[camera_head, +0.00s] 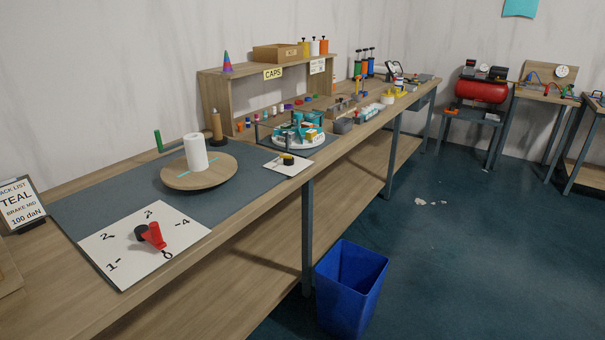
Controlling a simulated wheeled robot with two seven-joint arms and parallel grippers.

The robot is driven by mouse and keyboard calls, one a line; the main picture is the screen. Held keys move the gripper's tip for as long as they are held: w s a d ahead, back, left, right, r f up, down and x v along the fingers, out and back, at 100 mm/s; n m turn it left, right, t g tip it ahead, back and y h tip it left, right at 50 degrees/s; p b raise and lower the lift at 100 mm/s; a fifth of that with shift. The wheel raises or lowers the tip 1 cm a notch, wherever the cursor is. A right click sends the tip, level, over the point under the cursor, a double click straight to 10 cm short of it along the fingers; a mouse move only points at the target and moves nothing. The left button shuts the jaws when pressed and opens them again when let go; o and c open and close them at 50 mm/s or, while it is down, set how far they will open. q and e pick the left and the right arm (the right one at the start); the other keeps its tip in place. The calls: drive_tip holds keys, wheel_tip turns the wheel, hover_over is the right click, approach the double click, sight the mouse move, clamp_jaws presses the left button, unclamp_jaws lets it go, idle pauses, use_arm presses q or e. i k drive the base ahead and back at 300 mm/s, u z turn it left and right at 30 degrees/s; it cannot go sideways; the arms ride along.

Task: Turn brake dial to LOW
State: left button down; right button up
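Neither of my grippers is in view. A small white plate (288,165) with a dark and yellow knob (287,159) lies at the bench's front edge; it may be the brake dial, but any marks are too small to read. Nearer, a large white plate (125,250) carries the numbers 0 to 4 around a black hub with a red lever (155,237). The lever's lower end lies toward the 0. No word LOW is legible on either plate. A card (18,205) at the left edge reads TEAL, BRAKE MID, 100 daN.
A round wooden turntable (199,178) bears a white roll (195,152). Beyond the small plate stands a round white tray (300,142) with teal parts. A shelf labelled CAPS (272,73) stands behind. A blue bin (350,290) stands on the floor before the bench; floor to its right is open.

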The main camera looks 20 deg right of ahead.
sight(289, 161)
drive_tip(key=z, duration=0.75)
drive_tip(key=i, duration=1.2)
drive_tip(key=u, duration=0.35)
